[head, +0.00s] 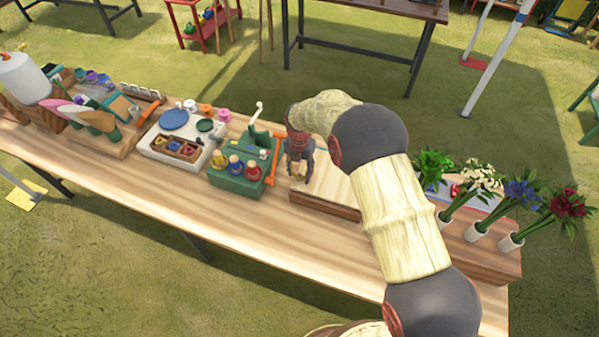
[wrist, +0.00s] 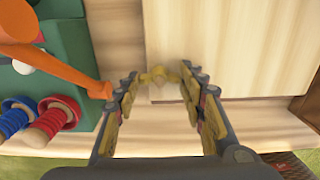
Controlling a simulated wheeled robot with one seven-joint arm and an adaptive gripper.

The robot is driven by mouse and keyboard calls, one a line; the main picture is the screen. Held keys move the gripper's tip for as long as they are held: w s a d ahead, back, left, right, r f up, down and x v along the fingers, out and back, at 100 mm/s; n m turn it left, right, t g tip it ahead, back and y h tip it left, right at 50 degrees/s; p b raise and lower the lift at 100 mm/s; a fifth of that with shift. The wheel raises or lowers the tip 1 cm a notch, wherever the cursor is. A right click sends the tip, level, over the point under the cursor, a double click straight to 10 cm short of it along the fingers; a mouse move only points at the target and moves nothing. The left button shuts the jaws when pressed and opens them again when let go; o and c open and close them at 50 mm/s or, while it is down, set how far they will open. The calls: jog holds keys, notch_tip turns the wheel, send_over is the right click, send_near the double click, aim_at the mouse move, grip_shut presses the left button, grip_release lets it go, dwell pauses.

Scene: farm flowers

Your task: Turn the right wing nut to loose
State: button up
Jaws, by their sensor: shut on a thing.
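A small yellow wing nut (wrist: 159,75) shows between my fingertips in the wrist view, over the near left corner of a pale wooden board (wrist: 235,50). My gripper (wrist: 162,80) is shut on it, with a fingertip at each side. In the head view my gripper (head: 298,176) points down at the left end of the board (head: 335,183). The wing nut is too small there to make out clearly. No second wing nut can be made out; my arm hides part of the board's right side.
Just left stands a green box (head: 237,180) with colored knobs and an orange lever (wrist: 55,55), its end close to my left finger. A white tray (head: 165,150) lies farther left. Flower vases (head: 475,232) stand at the right. The table's near strip (head: 270,230) is clear.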

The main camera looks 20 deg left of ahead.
aim_at(299, 174)
dwell(0.4)
jog(key=o, duration=1.2)
jog(key=shift+c, duration=0.2)
notch_tip(299, 174, up, 12)
